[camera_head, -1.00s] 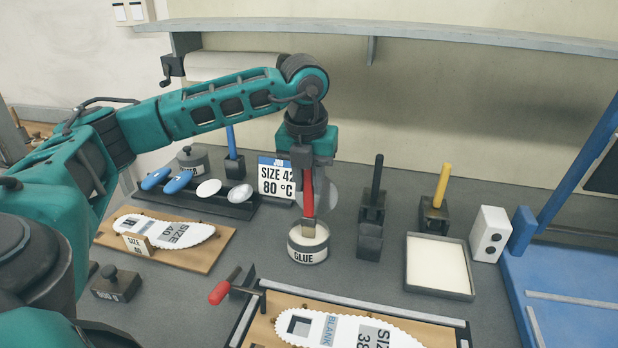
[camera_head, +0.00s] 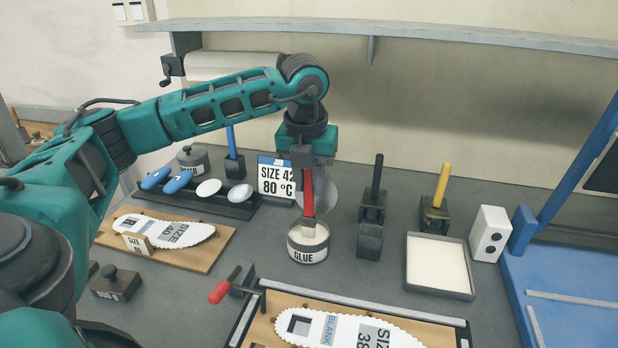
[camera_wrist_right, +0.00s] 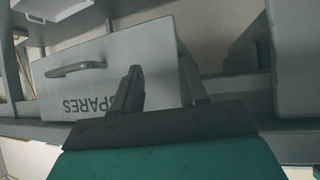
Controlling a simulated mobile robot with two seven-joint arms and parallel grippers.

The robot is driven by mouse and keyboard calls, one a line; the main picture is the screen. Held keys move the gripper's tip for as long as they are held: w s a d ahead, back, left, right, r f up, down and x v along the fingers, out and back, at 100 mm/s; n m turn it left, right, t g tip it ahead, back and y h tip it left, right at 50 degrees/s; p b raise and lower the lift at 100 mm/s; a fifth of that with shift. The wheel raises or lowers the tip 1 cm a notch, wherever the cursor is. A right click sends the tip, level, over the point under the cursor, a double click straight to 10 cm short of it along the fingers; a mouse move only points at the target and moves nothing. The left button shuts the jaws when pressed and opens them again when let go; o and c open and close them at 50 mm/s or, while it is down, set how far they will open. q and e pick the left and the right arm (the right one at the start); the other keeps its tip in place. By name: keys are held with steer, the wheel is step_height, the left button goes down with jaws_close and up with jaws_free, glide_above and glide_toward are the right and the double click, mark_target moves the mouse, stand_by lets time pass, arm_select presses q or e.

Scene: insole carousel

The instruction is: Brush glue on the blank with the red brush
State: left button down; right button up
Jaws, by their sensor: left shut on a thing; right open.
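My left gripper (camera_head: 306,160) is shut on the red brush (camera_head: 307,190) and holds it upright over the glue pot (camera_head: 308,254). The brush's pale lower end is at the pot's mouth; whether the bristles touch the glue I cannot tell. The blank (camera_head: 348,332) is a white, scallop-edged insole marked BLANK and SIZE 38, lying on a board in a frame at the bottom, cut off by the picture edge. My right gripper (camera_wrist_right: 160,85) shows in the right wrist view, open and empty, in front of a grey box marked SPARES (camera_wrist_right: 110,70).
A red-handled clamp (camera_head: 219,291) stands at the frame's left corner. Black (camera_head: 376,180) and yellow (camera_head: 443,185) handled tools stand in holders behind a white-filled tray (camera_head: 438,265). A size 40 insole (camera_head: 165,230) lies on a board at left. A sign reads SIZE 42, 80 °C (camera_head: 276,178).

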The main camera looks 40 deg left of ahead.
arm_select(q)
step_height(320, 180, up, 5)
steer(key=shift+f+p, duration=0.2)
steer(key=shift+p, duration=1.05)
steer(key=shift+r, duration=1.15)
